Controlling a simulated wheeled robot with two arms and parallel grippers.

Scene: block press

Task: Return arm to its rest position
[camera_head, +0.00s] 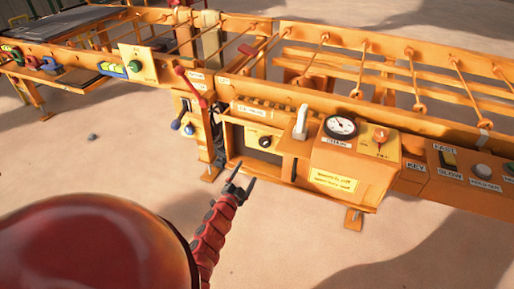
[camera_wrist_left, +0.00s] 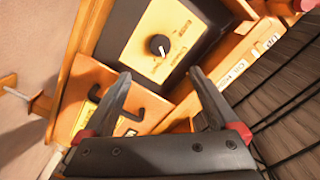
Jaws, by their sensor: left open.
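My left gripper (camera_head: 243,176) is at the end of a ribbed red arm, just in front of the lower left part of the orange press machine (camera_head: 262,90). In the left wrist view the two dark fingers of my left gripper (camera_wrist_left: 161,76) are apart, with nothing between them. Beyond the fingertips is a yellow panel (camera_wrist_left: 150,28) with a black knob (camera_wrist_left: 158,45). A black hooked handle (camera_wrist_left: 92,108) is beside the left finger. My right gripper is not in view.
A pressure gauge (camera_head: 341,127), a white lever (camera_head: 301,121) and a red-handled lever (camera_head: 190,85) are on the machine's front. A control panel (camera_head: 476,166) is at the right. The sandy floor (camera_head: 75,165) in front is mostly clear, with a small stone (camera_head: 92,136).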

